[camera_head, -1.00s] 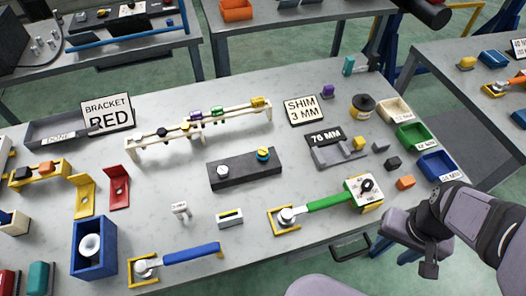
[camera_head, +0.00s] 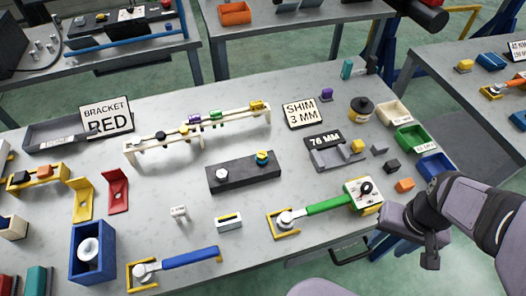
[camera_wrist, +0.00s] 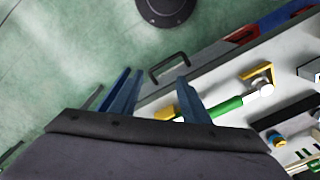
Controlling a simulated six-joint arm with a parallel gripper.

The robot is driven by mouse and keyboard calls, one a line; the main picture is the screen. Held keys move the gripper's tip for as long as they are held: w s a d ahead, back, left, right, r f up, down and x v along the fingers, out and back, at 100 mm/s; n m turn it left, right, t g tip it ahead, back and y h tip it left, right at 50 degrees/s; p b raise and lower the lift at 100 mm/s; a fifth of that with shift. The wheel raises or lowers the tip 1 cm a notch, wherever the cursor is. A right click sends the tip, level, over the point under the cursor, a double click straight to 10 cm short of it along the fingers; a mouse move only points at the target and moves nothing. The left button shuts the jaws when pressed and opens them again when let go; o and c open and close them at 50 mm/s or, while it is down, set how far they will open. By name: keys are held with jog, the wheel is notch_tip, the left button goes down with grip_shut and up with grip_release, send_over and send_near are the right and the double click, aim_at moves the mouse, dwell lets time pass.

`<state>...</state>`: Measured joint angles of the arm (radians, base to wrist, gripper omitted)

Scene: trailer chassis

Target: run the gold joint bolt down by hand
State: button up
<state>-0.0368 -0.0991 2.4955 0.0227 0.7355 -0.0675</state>
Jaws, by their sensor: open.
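A cream rail frame (camera_head: 205,134) stands on the bench in the head view, with several coloured pieces along its top. One gold-yellow piece (camera_head: 257,105) sits at its far right end, and another yellow piece (camera_head: 184,130) sits near its middle. I cannot tell which is the joint bolt or how deep either is seated. My gripper (camera_wrist: 158,80) is open and empty in the wrist view, its blue fingers apart. In the head view it is off the bench's front right edge, well away from the frame, with its fingertips hidden.
A green-handled wrench (camera_head: 325,204) and a blue-handled wrench (camera_head: 190,256) lie near the front edge. A dark block (camera_head: 225,178) with two knobs stands mid-bench. Small bins (camera_head: 410,139) line the right edge. A bench handle (camera_wrist: 168,66) shows near my fingers.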

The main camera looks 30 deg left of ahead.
jog(key=w+a+r+n+y+b, duration=0.1)
jog(key=w+a+n+b, duration=0.1)
jog(key=w+a+n, duration=0.5)
jog(key=n+y+b, duration=0.2)
jog(key=n+y, duration=0.1)
jog(key=n, duration=0.8)
send_near(261, 154)
jog(key=shift+g, duration=0.3)
jog(key=shift+w+p+x, duration=0.15)
jog(key=shift+p+x, duration=0.4)
jog(key=shift+x, duration=1.35)
jog(key=shift+w+p+x, duration=0.15)
jog(key=shift+p+x, duration=0.4)
jog(key=shift+x, duration=1.35)
jog(key=c, duration=1.1)
